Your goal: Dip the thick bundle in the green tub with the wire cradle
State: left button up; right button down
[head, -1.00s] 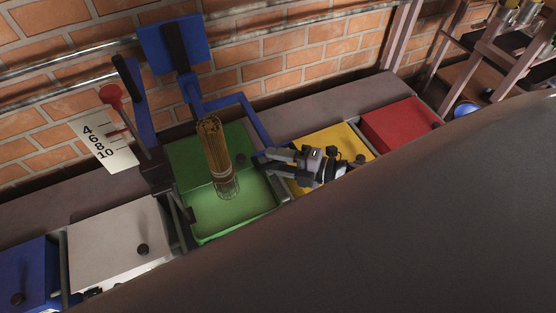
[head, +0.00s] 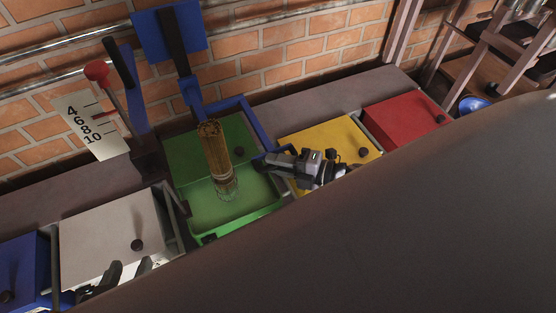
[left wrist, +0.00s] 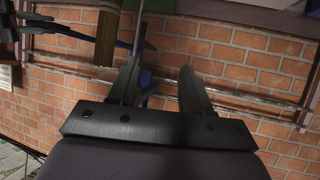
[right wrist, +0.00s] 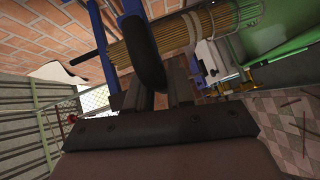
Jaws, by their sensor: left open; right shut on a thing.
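The thick bundle (head: 214,150) of tan sticks stands upright, slightly tilted, in the wire cradle (head: 227,188) over the green tub (head: 238,230). The cradle's lower end is at the green liquid; how deep is hard to tell. The bundle also shows in the right wrist view (right wrist: 165,35), behind a dark rounded handle (right wrist: 146,55). My right gripper (head: 268,161) is shut on that handle, beside the blue arm (head: 246,112) at the tub's right. My left gripper (head: 131,268) is open and empty, low over the white lid at the left.
A white-lidded tub (head: 105,235) and a blue tub (head: 20,270) stand left of the green one. Yellow (head: 325,145) and red (head: 405,118) lids lie to the right. A numbered card (head: 88,125) and red-knobbed lever (head: 97,70) stand behind. A brick wall closes the back.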

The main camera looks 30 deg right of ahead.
pick_arm(q)
jog(key=d+h+b, duration=0.1)
jog(key=b, duration=0.1)
jog(key=w+d+f+h+b, duration=0.1)
jog(key=d+b, duration=0.1)
jog(key=d+f+n+h+b, duration=0.1)
jog(key=d+b, duration=0.1)
jog(key=b, duration=0.1)
jog(key=shift+w, duration=0.3)
pick_arm(e)
notch_tip(320, 180, down, 10)
jog(key=shift+f, duration=0.15)
jog(key=shift+s, duration=0.1)
jog(key=c, duration=1.1)
grip_release()
jog(key=shift+f, duration=0.15)
